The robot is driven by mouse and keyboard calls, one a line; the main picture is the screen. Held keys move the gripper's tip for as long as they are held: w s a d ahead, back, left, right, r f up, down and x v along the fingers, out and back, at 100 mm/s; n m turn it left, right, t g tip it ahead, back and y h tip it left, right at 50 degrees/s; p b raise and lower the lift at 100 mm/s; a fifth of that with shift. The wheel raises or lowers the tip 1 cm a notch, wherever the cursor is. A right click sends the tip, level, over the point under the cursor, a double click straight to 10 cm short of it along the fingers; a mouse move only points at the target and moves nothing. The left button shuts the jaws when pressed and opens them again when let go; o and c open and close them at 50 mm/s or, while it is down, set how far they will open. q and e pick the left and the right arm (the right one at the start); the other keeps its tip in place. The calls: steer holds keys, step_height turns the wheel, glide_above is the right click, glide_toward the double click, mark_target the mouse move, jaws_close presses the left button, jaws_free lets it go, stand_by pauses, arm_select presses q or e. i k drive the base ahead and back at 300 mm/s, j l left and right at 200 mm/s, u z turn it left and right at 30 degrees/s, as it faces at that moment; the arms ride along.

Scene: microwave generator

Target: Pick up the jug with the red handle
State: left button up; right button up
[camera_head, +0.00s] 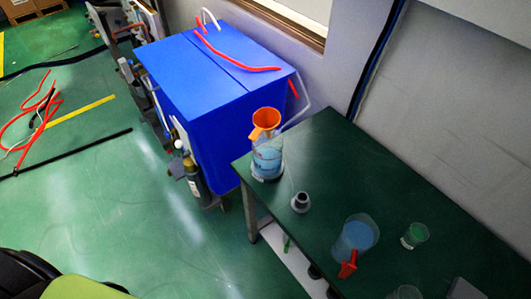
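The jug (358,234) is clear, holds blue liquid, and stands on the dark green table (330,165). Its red handle (348,264) points down in the picture, toward the table's front edge. Neither of my grippers shows in the head view. Nothing is seen touching the jug.
A bottle (267,162) with an orange funnel (265,120) stands at the table's left end. A small grey piece (300,202) sits left of the jug. A beaker with green liquid (415,235) stands right of it. A blue box-like cabinet (205,75) stands beyond the table.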

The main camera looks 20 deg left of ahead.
mark_target(360, 233)
steer(key=j+z, duration=0.45)
steer(key=k+j+z, duration=0.1)
steer(key=j+z, duration=0.35)
steer(key=k+j+z, duration=0.15)
steer(key=j+z, duration=0.3)
steer(key=l, duration=0.1)
